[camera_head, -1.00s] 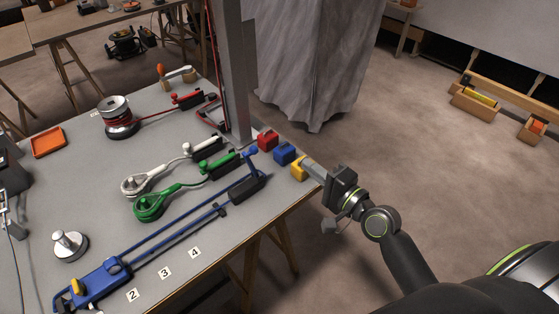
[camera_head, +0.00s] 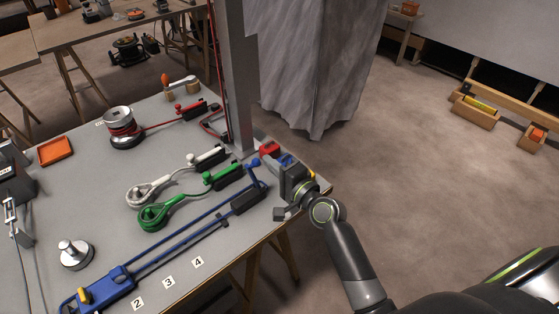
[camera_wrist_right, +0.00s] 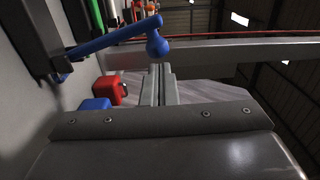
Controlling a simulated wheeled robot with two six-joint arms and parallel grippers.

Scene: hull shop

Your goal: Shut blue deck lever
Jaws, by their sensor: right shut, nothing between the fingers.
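My right gripper (camera_head: 270,164) is just right of the lever, fingers pointing left toward the knob. In the wrist view its two fingers are together and empty, with their tips (camera_wrist_right: 161,70) just below the knob in the picture. I cannot tell whether they touch it. My left gripper is out of view.
Green (camera_head: 209,178) and white (camera_head: 192,159) levers with their lines lie beside the blue one. A grey post (camera_head: 238,90) rises behind. The table's right edge is close.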

